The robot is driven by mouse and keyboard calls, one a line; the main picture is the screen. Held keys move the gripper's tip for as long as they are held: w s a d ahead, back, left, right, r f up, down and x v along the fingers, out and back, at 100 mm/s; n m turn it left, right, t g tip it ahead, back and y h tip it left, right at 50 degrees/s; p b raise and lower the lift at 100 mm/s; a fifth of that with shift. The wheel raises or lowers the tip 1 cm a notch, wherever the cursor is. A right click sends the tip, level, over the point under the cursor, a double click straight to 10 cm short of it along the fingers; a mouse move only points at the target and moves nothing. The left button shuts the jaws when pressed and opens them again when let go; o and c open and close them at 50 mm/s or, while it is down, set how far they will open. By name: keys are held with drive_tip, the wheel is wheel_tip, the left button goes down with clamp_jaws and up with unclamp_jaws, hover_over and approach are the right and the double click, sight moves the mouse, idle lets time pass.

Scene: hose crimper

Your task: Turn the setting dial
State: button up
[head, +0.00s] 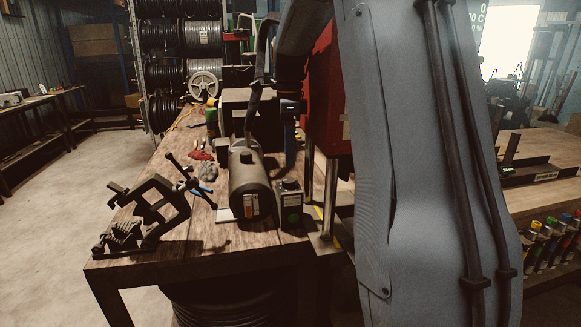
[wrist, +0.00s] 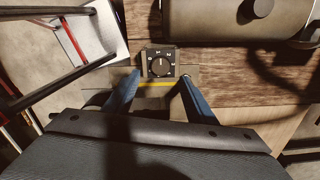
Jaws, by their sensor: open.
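The setting dial (wrist: 160,67) is a black round knob with a pale pointer line, on a small dark box (wrist: 150,51) in the wrist view. My gripper (wrist: 159,79) is open and empty. Its two blue fingers stand left and right of the dial, with gaps on both sides. I cannot tell how far the tips are above it. In the head view a small dark box (head: 291,207) stands beside a grey motor cylinder (head: 250,182). A blue finger of my gripper (head: 290,150) shows behind and above it; the rest is partly hidden by my arm.
The grey cylinder (wrist: 240,18) lies close to the dial box, at top right in the wrist view. A red machine housing (head: 324,105) rises beside my arm. A black vise-like clamp (head: 150,212) stands at the left of the wooden bench (head: 130,259). Pliers and rags lie behind it.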

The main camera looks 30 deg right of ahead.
sight(289, 179)
drive_tip(key=shift+w+d+f+p, duration=0.1)
drive_tip(key=shift+f+p, duration=1.1)
drive_tip(key=shift+f, duration=2.6)
drive_tip(key=c, duration=1)
drive_tip(key=shift+c, duration=0.2)
drive_tip(key=shift+r+n+p, duration=0.1)
drive_tip(key=shift+n+p, duration=0.25)
drive_tip(key=shift+n, duration=2.35)
drive_tip(key=shift+w, duration=0.1)
drive_tip(key=o, duration=1)
